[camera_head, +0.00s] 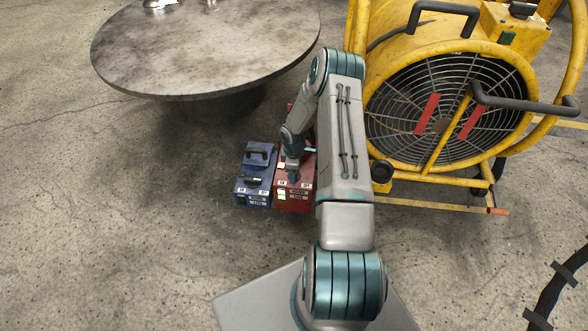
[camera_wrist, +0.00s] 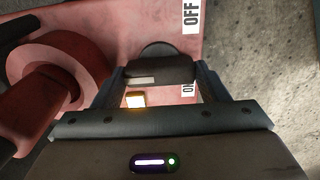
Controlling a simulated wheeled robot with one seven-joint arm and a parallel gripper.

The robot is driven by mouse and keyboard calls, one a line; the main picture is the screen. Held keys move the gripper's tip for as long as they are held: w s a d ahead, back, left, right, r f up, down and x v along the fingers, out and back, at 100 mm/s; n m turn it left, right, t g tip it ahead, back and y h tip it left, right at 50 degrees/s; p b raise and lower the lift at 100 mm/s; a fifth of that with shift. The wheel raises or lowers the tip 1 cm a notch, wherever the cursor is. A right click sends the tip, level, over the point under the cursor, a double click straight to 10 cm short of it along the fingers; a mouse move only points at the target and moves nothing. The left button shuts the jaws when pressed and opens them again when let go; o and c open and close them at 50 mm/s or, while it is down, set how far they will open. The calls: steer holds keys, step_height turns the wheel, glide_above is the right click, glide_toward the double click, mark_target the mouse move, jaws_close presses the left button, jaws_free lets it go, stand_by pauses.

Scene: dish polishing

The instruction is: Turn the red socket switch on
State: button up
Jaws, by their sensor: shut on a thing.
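The red socket box (camera_head: 296,194) stands on the floor to the right of a similar blue box, partly covered by my arm. My gripper (camera_head: 291,168) is down at its top. In the wrist view the red face (camera_wrist: 222,30) carries an OFF label (camera_wrist: 191,15) and an ON label (camera_wrist: 187,89). My gripper (camera_wrist: 160,78) is shut on the dark switch handle (camera_wrist: 160,70), which lies across between the fingers near the ON label. A small square lamp (camera_wrist: 136,100) glows yellow-orange beside it. Part of the switch is hidden by my gripper.
The blue box (camera_head: 256,176) stands close on the left. A round table (camera_head: 205,45) is behind, its edge near my arm. A large yellow fan (camera_head: 450,110) stands right of my arm. A black cable (camera_head: 560,285) lies at lower right. The floor at left is clear.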

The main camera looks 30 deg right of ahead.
steer(key=shift+d, duration=0.1)
steer(key=o, duration=1)
steer(key=shift+r, duration=0.2)
step_height(320, 180, up, 13)
steer(key=p, duration=0.4)
steer(key=shift+r+p, duration=0.2)
steer(key=shift+p, duration=0.1)
